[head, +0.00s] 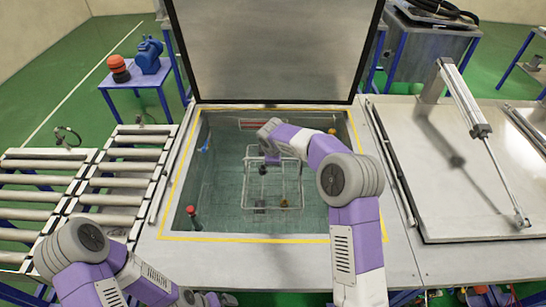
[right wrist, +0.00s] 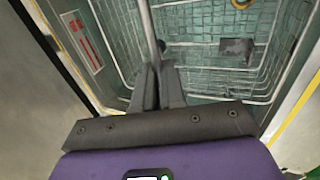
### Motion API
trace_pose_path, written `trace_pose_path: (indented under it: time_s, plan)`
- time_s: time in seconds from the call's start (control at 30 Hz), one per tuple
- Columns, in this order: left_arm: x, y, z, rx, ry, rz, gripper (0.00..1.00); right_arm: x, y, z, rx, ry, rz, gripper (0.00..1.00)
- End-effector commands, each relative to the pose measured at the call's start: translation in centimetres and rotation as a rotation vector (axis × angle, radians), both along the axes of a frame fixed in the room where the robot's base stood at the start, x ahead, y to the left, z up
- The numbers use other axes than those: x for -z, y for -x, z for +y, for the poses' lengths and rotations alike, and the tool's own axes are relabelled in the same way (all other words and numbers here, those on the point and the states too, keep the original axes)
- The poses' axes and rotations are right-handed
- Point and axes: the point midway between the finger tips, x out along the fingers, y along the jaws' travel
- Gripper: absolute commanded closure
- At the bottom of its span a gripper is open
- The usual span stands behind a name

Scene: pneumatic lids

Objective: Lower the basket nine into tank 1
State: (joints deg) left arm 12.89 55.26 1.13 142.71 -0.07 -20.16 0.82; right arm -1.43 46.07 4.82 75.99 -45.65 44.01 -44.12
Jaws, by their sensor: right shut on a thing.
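The wire basket (head: 301,182) hangs inside the open tank (head: 185,160), which has a yellow-edged rim and greenish inside. My right gripper (head: 270,158) is above the basket, partly hidden by its own arm. In the right wrist view its fingers (right wrist: 157,82) are closed around the thin metal bar of the basket handle (right wrist: 147,25). A dark block (right wrist: 236,50) shows down among the basket wires. Whether the basket touches the tank floor cannot be told. My left gripper (head: 205,298) is low at the front edge, small and partly cut off. No basket or tank number is readable.
The tank's lid (head: 275,50) stands raised behind it. A closed lid with a cylinder (head: 465,98) lies to the right. Roller conveyors (head: 110,185) are at the left. A red-topped post (head: 192,213) stands at the tank's front left corner.

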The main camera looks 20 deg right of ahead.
Motion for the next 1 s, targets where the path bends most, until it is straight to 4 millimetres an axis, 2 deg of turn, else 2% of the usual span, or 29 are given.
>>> trace_pose_path:
  time_s: [1.0]
  plan:
    - [5.2, 0.0, 0.0, 0.000, 0.000, 0.000, 0.00, 6.8, -0.2, 0.1, 0.000, -0.001, -0.008, 1.00]
